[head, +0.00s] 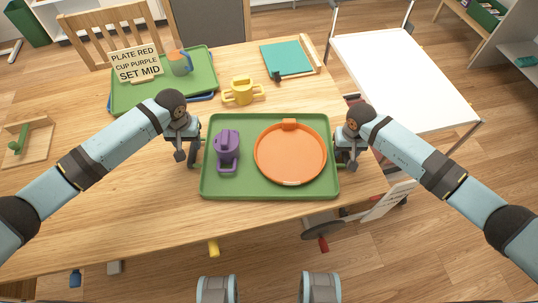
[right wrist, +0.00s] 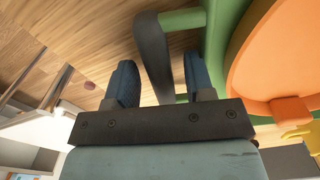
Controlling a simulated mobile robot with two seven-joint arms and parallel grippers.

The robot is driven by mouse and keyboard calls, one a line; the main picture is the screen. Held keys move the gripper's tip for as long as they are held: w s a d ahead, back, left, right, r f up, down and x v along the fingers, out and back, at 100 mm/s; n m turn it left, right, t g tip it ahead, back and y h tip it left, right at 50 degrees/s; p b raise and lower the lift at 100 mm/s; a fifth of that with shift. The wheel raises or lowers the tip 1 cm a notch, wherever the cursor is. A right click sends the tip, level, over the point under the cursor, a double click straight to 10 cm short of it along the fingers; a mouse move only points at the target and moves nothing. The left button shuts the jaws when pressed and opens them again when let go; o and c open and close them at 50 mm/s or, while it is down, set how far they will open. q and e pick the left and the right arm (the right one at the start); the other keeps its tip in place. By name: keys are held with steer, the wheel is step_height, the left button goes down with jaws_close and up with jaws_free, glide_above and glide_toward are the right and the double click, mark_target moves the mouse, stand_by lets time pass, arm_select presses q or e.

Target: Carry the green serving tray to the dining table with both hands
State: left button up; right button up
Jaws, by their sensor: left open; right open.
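The green serving tray (head: 246,191) lies flat on the wooden table (head: 85,115) near its front edge. An orange plate (head: 290,153) and a purple cup (head: 227,150) stand on it. My left gripper (head: 190,153) is open at the tray's left end, its fingers partly hidden. My right gripper (head: 347,153) is open at the right end. In the right wrist view, the tray's dark handle (right wrist: 152,55) lies between the open fingers of my right gripper (right wrist: 161,82), with visible gaps, beside the green rim (right wrist: 222,35).
A second green tray (head: 135,97) at the back left holds a blue and orange cup (head: 180,63) and a text sign (head: 137,63). A yellow two-handled cup (head: 242,91) stands just behind the serving tray. A teal board (head: 286,58) lies further back. A white-topped table (head: 400,75) stands at right.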

steer(key=shift+r, duration=0.2)
arm_select(q)
step_height(320, 180, up, 7)
arm_select(e)
step_height(320, 180, up, 12)
steer(key=shift+f, duration=0.2)
arm_select(q)
steer(key=shift+f, duration=0.1)
stand_by(0.5)
